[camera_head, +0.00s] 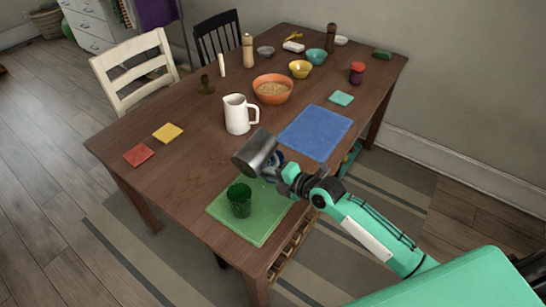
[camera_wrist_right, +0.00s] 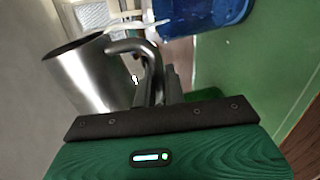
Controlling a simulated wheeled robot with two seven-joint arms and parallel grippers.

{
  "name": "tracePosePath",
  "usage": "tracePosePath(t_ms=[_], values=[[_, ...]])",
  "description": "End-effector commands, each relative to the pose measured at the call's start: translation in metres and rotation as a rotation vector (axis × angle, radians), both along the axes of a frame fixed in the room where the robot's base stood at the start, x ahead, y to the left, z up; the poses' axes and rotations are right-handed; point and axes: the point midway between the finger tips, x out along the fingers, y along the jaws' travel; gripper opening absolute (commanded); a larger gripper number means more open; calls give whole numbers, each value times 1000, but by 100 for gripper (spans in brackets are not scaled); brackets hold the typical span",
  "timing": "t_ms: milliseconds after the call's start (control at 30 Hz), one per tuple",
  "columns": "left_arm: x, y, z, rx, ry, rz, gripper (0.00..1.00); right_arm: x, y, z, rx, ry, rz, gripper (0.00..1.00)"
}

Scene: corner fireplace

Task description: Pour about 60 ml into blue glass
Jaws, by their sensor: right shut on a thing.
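My right gripper (camera_head: 290,174) is shut on the handle of a metal jug (camera_head: 256,152), which it holds tilted above the table. In the right wrist view the jug (camera_wrist_right: 88,75) is at the left, its dark mouth at the upper left. The blue glass (camera_wrist_right: 212,10) is cut off at the top of that view, beyond the handle. In the head view only a small blue part of it (camera_head: 278,156) shows between jug and gripper. My left gripper is not in view.
A dark green glass (camera_head: 240,201) stands on a green mat (camera_head: 262,227) in front of the jug. A white pitcher (camera_head: 237,115), an orange bowl (camera_head: 272,91) and a blue mat (camera_head: 318,130) lie beyond. The table's left part is mostly clear.

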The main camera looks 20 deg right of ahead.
Motion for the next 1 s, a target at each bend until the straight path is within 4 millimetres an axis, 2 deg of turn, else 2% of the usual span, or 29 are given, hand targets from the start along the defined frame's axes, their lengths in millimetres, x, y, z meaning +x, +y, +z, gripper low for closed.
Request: tracePosePath(t_ms=[1000], values=[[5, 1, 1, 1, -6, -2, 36, -8, 8, 6, 65, 39, 1, 0]])
